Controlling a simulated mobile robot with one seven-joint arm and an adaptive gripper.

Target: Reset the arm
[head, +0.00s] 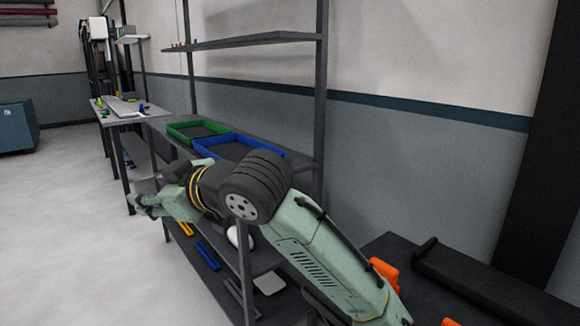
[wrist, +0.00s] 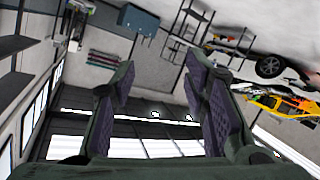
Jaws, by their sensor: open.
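My arm reaches from the lower right of the head view across the front of a dark metal shelf rack (head: 250,40), bent at its thick dark joint. My gripper (head: 135,204) points left, away from the rack, over the open floor. In the wrist view my gripper (wrist: 160,85) shows two green fingers with purple pads, spread well apart. Nothing is between them. My arm hides part of the middle and lower shelves.
A green tray (head: 180,137) and a blue tray (head: 270,151) sit on the middle shelf. A workbench (head: 128,117) and teal cabinet (head: 18,127) stand farther back. Pale floor (head: 80,230) is clear at left. A colourful car (wrist: 280,106) appears in the tilted wrist view.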

